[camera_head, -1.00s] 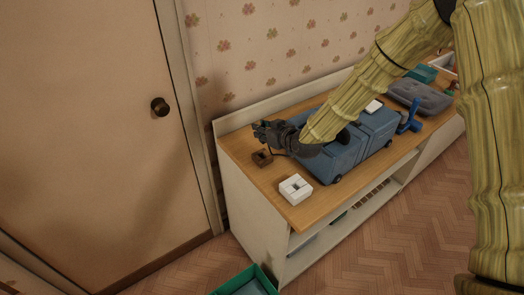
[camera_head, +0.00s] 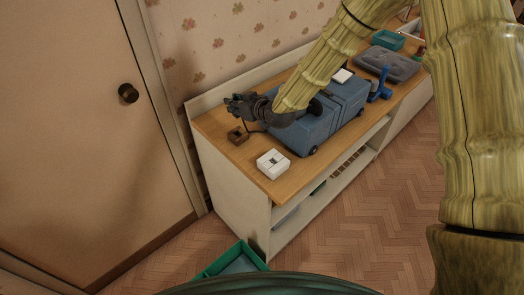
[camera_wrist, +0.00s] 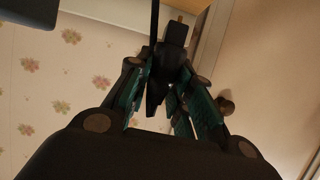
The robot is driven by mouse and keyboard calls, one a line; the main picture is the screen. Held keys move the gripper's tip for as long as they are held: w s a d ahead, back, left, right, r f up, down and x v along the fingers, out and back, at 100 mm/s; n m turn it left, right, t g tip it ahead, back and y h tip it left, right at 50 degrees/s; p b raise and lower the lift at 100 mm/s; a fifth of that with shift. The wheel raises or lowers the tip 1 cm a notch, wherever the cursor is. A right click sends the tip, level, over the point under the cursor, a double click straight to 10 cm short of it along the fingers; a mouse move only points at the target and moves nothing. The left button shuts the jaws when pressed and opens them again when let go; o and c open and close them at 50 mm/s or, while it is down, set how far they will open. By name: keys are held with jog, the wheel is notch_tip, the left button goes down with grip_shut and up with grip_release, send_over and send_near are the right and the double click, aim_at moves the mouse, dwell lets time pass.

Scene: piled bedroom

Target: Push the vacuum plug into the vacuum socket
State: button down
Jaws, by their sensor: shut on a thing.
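My gripper (camera_head: 238,103) is above the left end of the wooden cabinet top, near the wall. In the wrist view, its green-padded fingers (camera_wrist: 170,95) are shut on a black plug (camera_wrist: 174,50) with a dark cord running up from it. A small brown block with a dark opening (camera_head: 237,136) sits on the top just below my gripper, apart from it. A white block with slots (camera_head: 272,163) lies nearer the front edge. I cannot tell for sure which is the vacuum socket. A blue wheeled body (camera_head: 318,122), likely the vacuum, stands to the right, partly behind my arm.
A grey cushion (camera_head: 387,64), a blue object (camera_head: 380,86) and a teal tray (camera_head: 388,39) occupy the right of the cabinet top (camera_head: 211,122). The wall is close behind. A green bin (camera_head: 212,271) stands on the floor. A door with a knob (camera_head: 128,93) is at left.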

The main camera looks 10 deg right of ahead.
jog(key=shift+s, duration=0.1)
dwell(0.7)
jog(key=s+d, duration=1.1)
jog(key=s, duration=0.4)
jog(key=shift+f, duration=0.2)
dwell(1.1)
jog(key=shift+s+d+b, duration=0.1)
jog(key=shift+b, duration=0.2)
jog(key=shift+f+b, duration=2.05)
jog(key=shift+f, duration=0.8)
jog(key=shift+f, duration=0.95)
